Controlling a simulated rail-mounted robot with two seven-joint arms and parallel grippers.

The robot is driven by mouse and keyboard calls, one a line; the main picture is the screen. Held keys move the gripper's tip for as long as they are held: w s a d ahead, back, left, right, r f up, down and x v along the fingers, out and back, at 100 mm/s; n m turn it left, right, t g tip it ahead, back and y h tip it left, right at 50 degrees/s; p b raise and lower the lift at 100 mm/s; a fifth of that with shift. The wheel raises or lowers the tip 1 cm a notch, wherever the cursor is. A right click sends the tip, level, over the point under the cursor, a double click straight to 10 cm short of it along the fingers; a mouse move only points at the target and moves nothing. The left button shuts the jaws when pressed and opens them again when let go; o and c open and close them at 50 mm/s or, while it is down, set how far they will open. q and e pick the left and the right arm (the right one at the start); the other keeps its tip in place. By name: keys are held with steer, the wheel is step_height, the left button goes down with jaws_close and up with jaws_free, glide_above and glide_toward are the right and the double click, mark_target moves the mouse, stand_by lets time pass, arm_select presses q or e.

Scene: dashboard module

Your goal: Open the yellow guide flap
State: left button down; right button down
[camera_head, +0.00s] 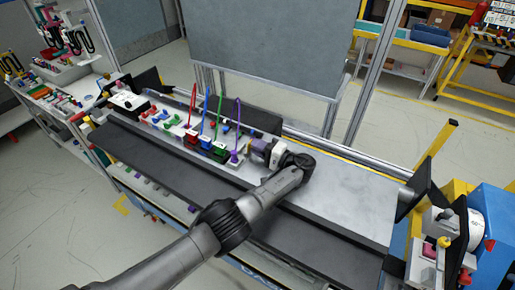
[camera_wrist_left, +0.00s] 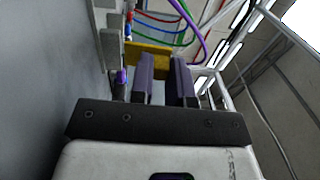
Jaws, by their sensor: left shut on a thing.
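The yellow guide flap (camera_wrist_left: 150,57) shows in the left wrist view as a yellow bar at the fingertips. In the head view I cannot make it out; my gripper and the parts around it hide that spot. My left gripper (camera_head: 257,148) is low over the workbench, at the right end of the row of coloured connectors. In the wrist view its two fingers (camera_wrist_left: 164,62) stand upright with a narrow gap, and the yellow bar lies at and between their tips. The gripper is shut on it. My right gripper is in neither view.
Red, blue, green and purple cables (camera_head: 237,118) rise from coloured connectors (camera_head: 206,143) left of my gripper. The grey bench top (camera_head: 345,195) to the right is clear. A large grey panel (camera_head: 265,45) stands behind. A blue machine (camera_head: 490,225) is at the right.

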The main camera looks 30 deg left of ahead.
arm_select(q)
steer(key=c, duration=1.1)
jaws_free()
steer(key=shift+r, duration=0.3)
steer(key=shift+o, duration=0.7)
step_height(320, 180, up, 4)
steer(key=shift+r+p, duration=0.1)
steer(key=shift+p, duration=0.9)
steer(key=o, duration=0.5)
steer(key=shift+s+d+r, duration=0.1)
steer(key=shift+d+r, duration=0.1)
steer(key=shift+d, duration=0.25)
steer(key=shift+d+r, duration=0.15)
steer(key=shift+d, duration=0.3)
steer(key=shift+s+d+r, duration=0.1)
steer(key=shift+d+r, duration=0.45)
steer(key=shift+d, duration=0.3)
steer(key=c, duration=0.6)
steer(key=d+r, duration=0.1)
steer(key=d, duration=0.1)
steer(key=d+r, duration=0.2)
steer(key=d, duration=0.1)
steer(key=d+r, duration=0.1)
steer(key=d, duration=0.2)
steer(key=shift+s+r, duration=0.2)
